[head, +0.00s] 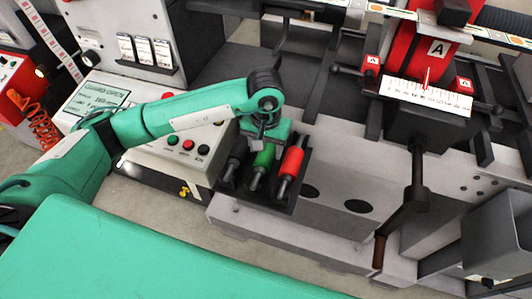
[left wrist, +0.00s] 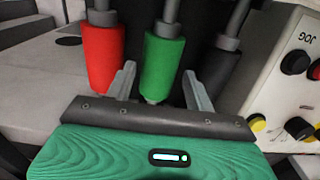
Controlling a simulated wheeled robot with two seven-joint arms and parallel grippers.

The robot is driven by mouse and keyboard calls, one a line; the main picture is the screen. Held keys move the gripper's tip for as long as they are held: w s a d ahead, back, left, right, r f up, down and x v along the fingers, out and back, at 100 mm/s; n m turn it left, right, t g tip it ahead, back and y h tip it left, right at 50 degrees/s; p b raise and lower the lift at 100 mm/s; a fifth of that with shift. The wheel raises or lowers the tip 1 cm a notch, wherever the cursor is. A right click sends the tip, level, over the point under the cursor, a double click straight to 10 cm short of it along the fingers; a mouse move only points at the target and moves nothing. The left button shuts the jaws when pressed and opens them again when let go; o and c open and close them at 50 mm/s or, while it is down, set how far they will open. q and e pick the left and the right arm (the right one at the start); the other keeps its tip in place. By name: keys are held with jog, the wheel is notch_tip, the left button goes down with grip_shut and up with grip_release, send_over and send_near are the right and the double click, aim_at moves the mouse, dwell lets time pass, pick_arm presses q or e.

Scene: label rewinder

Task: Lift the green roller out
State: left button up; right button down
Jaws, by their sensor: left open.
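The green roller (head: 263,158) sits in a dark tray (head: 228,190) on the machine, between a red roller (head: 291,162) and a black roller (head: 234,166). My left gripper (head: 262,138) is over the far part of the tray, at the green roller, and partly hides it. In the left wrist view, the green roller (left wrist: 164,62) shows between the two open fingers of my left gripper (left wrist: 158,74), with a gap on each side. I cannot tell whether the fingers are level with it in depth. The red roller (left wrist: 103,55) and black roller (left wrist: 221,70) lie just outside the fingers. My right gripper is not in view.
A button panel (head: 180,150) stands directly left of the tray. A crank handle (head: 405,205) and a red unit with a white scale (head: 427,96) are to the right. The grey machine top (head: 335,170) right of the tray is mostly clear.

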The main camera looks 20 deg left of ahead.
pick_arm(q)
jog(key=shift+f+p, duration=0.3)
jog(key=shift+f, duration=1.15)
jog(key=c, duration=1)
jog(key=shift+r, duration=0.1)
